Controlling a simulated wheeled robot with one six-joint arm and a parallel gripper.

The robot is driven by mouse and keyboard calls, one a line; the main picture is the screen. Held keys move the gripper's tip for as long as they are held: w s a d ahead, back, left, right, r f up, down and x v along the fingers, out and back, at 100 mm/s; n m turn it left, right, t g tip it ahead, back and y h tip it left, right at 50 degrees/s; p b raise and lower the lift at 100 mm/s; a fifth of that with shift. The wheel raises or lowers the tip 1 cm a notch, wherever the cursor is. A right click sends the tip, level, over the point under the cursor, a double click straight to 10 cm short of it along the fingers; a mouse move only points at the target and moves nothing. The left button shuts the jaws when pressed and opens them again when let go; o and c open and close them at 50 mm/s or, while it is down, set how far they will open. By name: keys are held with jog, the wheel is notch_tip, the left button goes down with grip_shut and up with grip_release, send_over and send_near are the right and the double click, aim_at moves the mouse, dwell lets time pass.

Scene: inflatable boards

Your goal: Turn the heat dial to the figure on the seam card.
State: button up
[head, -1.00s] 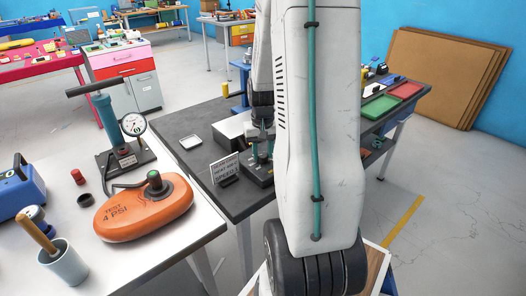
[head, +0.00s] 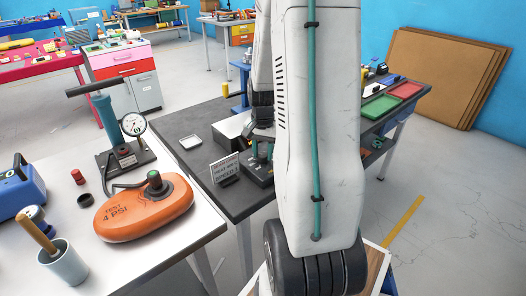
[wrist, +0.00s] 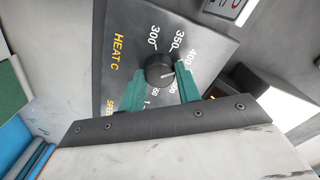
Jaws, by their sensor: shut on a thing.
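The black heat dial (wrist: 158,70) sits on a grey panel (wrist: 120,70) marked HEAT C in the wrist view. My gripper (wrist: 160,76) has its teal fingers closed on the dial from both sides. The dial's white mark points right, towards the right finger, below the 400 figure. The figures 300, 350 and 400 show; lower ones are partly covered by the fingers. In the head view the seam card (head: 225,168) stands on the dark bench left of the control box (head: 258,170). Its heading reads heat and speed, but its figures are too small to read.
The dark bench (head: 190,127) also holds a small white tray (head: 190,142) and a light-topped box (head: 230,127). A white table with an orange inflatable (head: 144,207), a pump and a gauge stands in front left. My arm hides much of the bench.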

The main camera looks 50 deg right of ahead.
aim_at(263, 154)
dwell(0.3)
jog(key=o, duration=1)
jog(key=shift+r, duration=0.15)
notch_tip(263, 154, up, 8)
jog(key=shift+f, duration=0.2)
